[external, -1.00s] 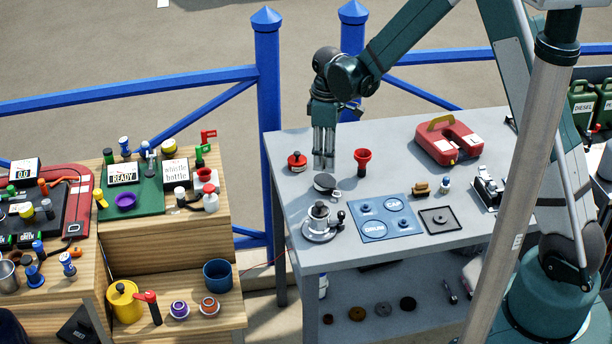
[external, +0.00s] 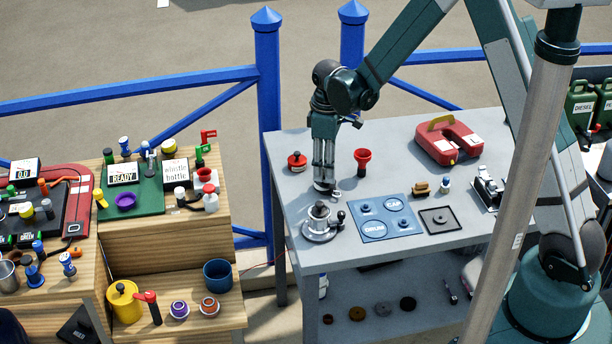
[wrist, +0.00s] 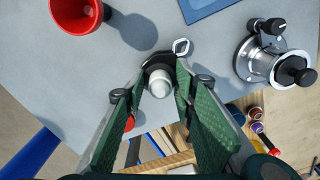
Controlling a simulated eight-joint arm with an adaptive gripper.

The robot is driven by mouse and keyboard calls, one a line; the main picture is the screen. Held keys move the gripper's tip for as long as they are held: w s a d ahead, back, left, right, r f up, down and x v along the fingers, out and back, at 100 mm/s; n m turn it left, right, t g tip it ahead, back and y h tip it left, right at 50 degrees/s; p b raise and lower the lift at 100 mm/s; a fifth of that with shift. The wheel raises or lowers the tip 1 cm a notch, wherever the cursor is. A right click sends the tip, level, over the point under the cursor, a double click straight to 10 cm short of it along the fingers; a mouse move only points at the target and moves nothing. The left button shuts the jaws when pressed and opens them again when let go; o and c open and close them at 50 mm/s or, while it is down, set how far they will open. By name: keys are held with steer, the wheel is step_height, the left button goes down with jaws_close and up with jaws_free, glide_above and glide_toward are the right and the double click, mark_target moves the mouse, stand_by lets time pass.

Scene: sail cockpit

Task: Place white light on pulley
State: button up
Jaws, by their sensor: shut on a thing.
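My gripper (external: 324,183) points straight down over the left part of the grey table. In the wrist view its fingers (wrist: 160,78) are closed around a small white rounded piece, the white light (wrist: 160,84). Just beyond the fingertips is the dark round pulley (wrist: 153,60), lying flat, with a small metal shackle (wrist: 182,47) at its edge. In the external view the fingers mostly hide the pulley, and the shackle (external: 336,195) shows beside it. The light is at or just over the pulley; I cannot tell whether they touch.
A chrome winch (external: 319,227) stands close in front of the gripper. A red funnel-shaped cup (external: 362,160) and a red-and-black knob (external: 297,162) stand behind.

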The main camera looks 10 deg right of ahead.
steer(key=shift+f, duration=0.2)
steer(key=o, duration=0.9)
steer(key=shift+r, duration=0.2)
steer(key=shift+r, duration=6)
steer(key=shift+d+r, duration=0.1)
